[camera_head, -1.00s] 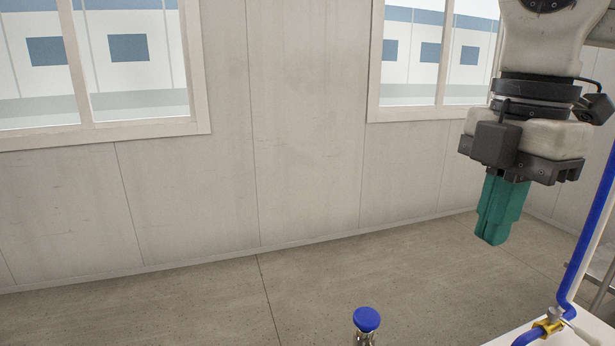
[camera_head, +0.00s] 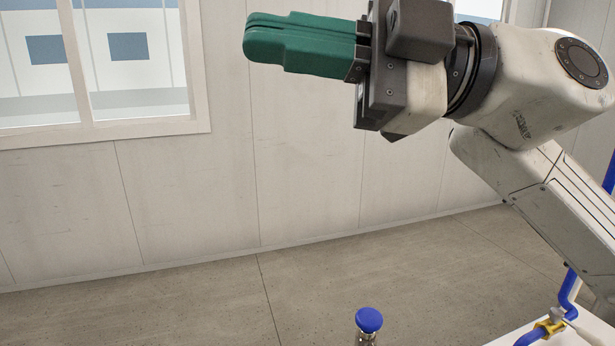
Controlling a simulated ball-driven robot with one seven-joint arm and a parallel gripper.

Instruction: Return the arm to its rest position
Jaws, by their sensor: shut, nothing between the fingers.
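My gripper (camera_head: 250,38) has green fingers and is in the upper middle of the head view. Its fingers lie together, shut and empty, and point left, roughly level. My arm reaches in from the right edge, with a pale wrist and a forearm that slopes down to the lower right. The gripper is in the air in front of the wall, apart from everything else.
A blue-capped metal fitting (camera_head: 369,321) stands at the bottom middle. At the lower right are a blue pipe (camera_head: 569,289), a yellow-handled valve (camera_head: 549,328) and a white surface. A panelled wall (camera_head: 300,170) with windows stands behind bare floor (camera_head: 180,305).

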